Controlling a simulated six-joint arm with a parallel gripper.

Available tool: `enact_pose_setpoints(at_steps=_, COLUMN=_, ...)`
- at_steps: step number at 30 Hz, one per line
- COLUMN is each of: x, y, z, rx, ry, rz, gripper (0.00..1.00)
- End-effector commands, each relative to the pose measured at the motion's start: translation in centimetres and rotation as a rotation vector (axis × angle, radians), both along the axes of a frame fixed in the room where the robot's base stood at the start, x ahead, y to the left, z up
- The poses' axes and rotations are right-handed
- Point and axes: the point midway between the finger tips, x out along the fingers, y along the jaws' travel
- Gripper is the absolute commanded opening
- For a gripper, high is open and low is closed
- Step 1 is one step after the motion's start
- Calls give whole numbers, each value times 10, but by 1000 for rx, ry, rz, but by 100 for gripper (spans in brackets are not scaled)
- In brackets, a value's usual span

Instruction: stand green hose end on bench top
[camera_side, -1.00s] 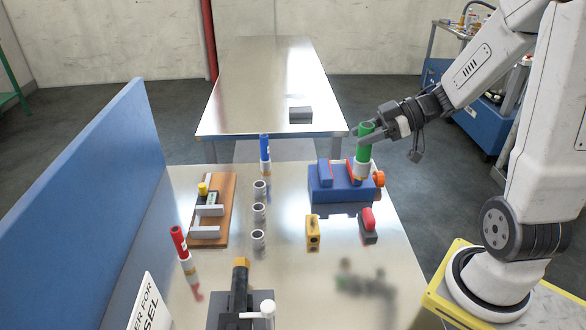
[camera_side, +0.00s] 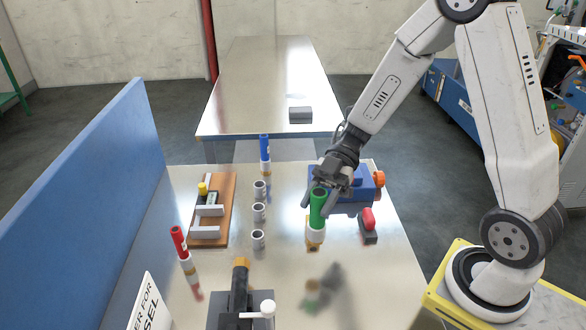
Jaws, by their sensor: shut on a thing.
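The green hose end (camera_side: 318,212) is an upright green cylinder with a white lower part. My gripper (camera_side: 320,200) is shut on its green part. It hangs above the front middle-right of the metal bench top (camera_side: 290,275), in front of the blue vise-like block (camera_side: 368,192). A blurred reflection of it shows on the bench below.
A red hose end (camera_side: 180,243) stands at left and a blue one (camera_side: 265,150) at the back. Several grey rings (camera_side: 259,212) stand in a row mid-bench. A red-and-black item (camera_side: 368,225) lies at right. A dark fixture (camera_side: 240,295) is in front. The right front is clear.

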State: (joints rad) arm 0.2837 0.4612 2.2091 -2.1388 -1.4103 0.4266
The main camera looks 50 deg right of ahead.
Motion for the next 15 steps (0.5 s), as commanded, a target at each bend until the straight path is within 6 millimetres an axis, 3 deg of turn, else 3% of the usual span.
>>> enact_pose_setpoints(at_steps=8, x=0, y=1, z=-5, rx=2, ry=1, rz=5, gripper=0)
enact_pose_setpoints(at_steps=15, x=0, y=1, z=-27, rx=2, ry=4, rz=4, gripper=0)
